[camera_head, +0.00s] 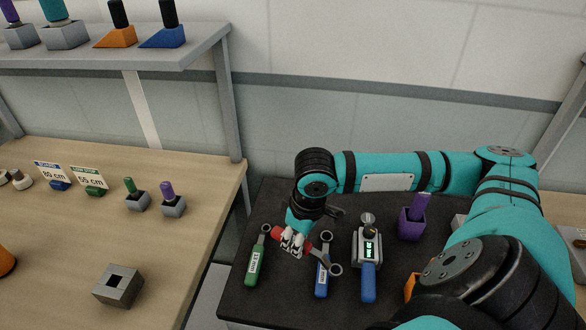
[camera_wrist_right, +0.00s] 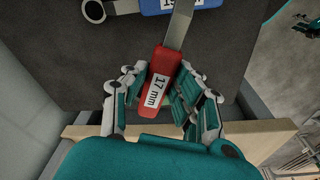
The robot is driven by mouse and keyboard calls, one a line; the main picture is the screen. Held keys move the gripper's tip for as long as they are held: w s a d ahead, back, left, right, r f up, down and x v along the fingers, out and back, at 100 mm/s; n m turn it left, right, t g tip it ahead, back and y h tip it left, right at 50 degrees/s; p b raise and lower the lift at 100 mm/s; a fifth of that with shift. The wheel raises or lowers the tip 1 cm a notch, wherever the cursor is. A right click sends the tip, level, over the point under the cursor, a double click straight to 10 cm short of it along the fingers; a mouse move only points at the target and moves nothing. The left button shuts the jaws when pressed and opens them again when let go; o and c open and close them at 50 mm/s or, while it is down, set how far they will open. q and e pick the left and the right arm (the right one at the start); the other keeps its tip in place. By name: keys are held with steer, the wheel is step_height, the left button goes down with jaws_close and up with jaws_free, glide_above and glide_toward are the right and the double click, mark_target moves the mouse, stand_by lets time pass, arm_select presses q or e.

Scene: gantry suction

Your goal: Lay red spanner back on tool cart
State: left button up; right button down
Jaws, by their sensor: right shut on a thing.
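The tool cart (camera_head: 240,305) has a dark top. My right gripper (camera_head: 291,245) is over it, shut on the handle of the red spanner (camera_head: 304,236). In the right wrist view the gripper (camera_wrist_right: 160,82) has its fingers on both sides of the red handle (camera_wrist_right: 161,70), labelled 17 mm. The spanner's grey shaft points right in the head view and passes over the blue spanner (camera_head: 322,280). Whether the red spanner touches the cart or hangs just above it I cannot tell.
A green spanner (camera_head: 257,262) lies left of the gripper. A blue-handled gauge (camera_head: 368,265) and a purple holder (camera_head: 411,222) stand to the right. A wooden table (camera_head: 60,285) and a shelf (camera_head: 110,62) are at left. Bare cart top shows behind the green spanner.

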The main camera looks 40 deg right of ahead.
steer(key=w, duration=0.4)
steer(key=w+d+p, duration=0.1)
steer(key=w, duration=0.2)
steer(key=w+d+f, duration=0.1)
steer(key=w, duration=0.3)
steer(key=shift+w+d+p, duration=0.1)
steer(key=shift+w+p, duration=0.25)
steer(key=shift+p, duration=0.05)
steer(key=w, duration=0.3)
steer(key=shift+w+d+f, duration=0.25)
steer(key=shift+w+d, duration=0.15)
steer(key=shift+w+f, duration=0.1)
steer(key=shift+w, duration=0.1)
steer(key=shift+f+p, duration=0.3)
arm_select(q)
steer(key=shift+w+a+r, duration=0.2)
steer(key=shift+w+r, duration=0.15)
steer(key=shift+r, duration=0.4)
steer(key=shift+w+a+r, duration=0.15)
steer(key=shift+w+r, duration=0.15)
steer(key=shift+r, duration=0.4)
arm_select(e)
steer(key=shift+f, duration=1.45)
arm_select(q)
steer(key=shift+p, duration=0.3)
arm_select(e)
steer(key=shift+f, duration=0.1)
